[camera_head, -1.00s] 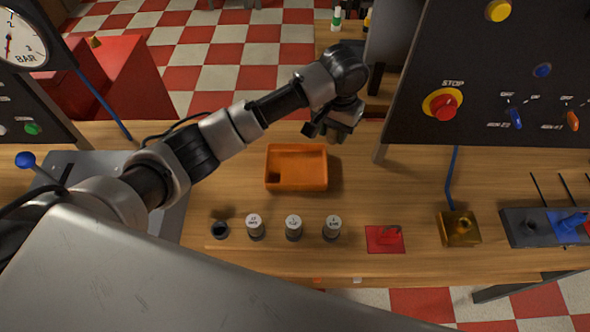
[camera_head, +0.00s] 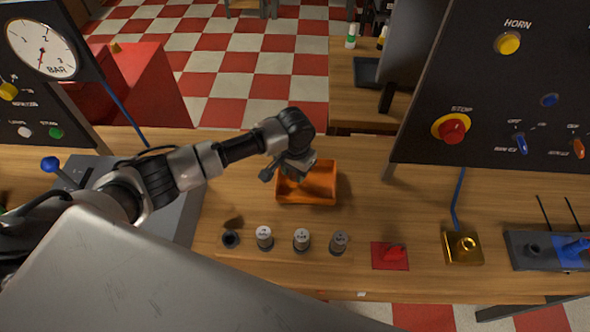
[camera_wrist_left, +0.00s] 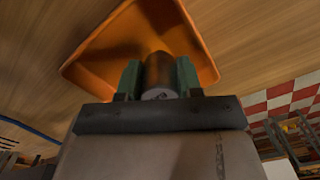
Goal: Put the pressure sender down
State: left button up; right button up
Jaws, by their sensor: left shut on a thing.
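My left gripper (camera_head: 292,178) is above the back left part of the orange tray (camera_head: 322,202) in the head view. In the left wrist view its green finger pads (camera_wrist_left: 159,80) are shut on a short brown cylinder with a grey end face, which I take as the pressure sender (camera_wrist_left: 161,72). The orange tray (camera_wrist_left: 195,45) shows behind it in that view. The gap between sender and tray floor cannot be judged. The gripper hides the sender in the head view. My right gripper is not in view.
In front of the tray, a wooden strip holds several pieces: three cylinders with pale labelled tops (camera_head: 301,240) and a dark round piece or socket (camera_head: 231,239) at left. A red pad (camera_head: 390,256) and a brass block (camera_head: 462,248) lie right. A control panel (camera_head: 490,100) stands behind them.

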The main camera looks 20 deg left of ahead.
pick_arm(q)
jog(key=shift+f, duration=0.4)
jog(key=shift+f, duration=0.1)
jog(key=o, duration=0.9)
notch_tip(320, 180, up, 12)
jog(key=shift+r+b, duration=0.15)
jog(key=shift+b, duration=0.45)
